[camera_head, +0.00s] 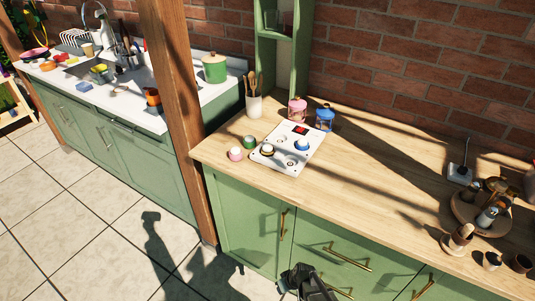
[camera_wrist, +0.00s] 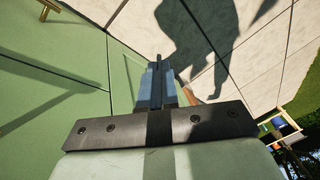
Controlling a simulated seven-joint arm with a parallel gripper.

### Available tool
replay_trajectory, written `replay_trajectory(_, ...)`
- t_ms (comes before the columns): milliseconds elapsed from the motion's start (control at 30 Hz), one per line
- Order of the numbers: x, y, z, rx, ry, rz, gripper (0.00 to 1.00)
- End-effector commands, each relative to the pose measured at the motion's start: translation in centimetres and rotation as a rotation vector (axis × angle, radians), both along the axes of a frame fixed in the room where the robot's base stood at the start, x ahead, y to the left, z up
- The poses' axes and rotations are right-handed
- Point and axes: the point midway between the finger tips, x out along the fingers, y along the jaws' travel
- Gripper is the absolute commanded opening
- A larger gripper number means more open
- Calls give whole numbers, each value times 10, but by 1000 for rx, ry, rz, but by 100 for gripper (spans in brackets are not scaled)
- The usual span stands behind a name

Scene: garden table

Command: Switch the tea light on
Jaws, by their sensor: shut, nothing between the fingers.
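Small round tea-light-like pieces are at the left part of the wooden counter in the head view. A pink one (camera_head: 236,154) and a green one (camera_head: 249,142) stand on the wood. A white-topped, dark-rimmed one (camera_head: 267,150) and a blue one (camera_head: 302,145) are on a white board (camera_head: 287,168). I cannot tell which are lit, and no switch is clear. My gripper (camera_wrist: 158,67) is shut and empty in the wrist view, fingers together. In the head view it is low in front of the green cabinet, below the counter and far from these pieces.
A pink lantern (camera_head: 297,110) and a blue lantern (camera_head: 324,119) stand behind the board. A utensil pot (camera_head: 254,106) and wooden post (camera_head: 186,100) are to the left. A round tray (camera_head: 462,212) with jars is at the right. The counter's middle is clear.

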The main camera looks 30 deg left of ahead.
Motion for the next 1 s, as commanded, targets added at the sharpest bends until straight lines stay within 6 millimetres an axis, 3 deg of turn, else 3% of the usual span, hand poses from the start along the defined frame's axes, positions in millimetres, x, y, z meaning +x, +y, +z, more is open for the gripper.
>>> replay_trajectory(33,1,28,4,27,-20,36,0)
replay_trajectory(133,1,79,24,79,-43,78,0)
replay_trajectory(300,1,138,68,113,-4,68,0)
replay_trajectory(600,3,202,154,84,126,-36,0)
replay_trajectory(1000,-5,257,272,-10,265,-188,0)
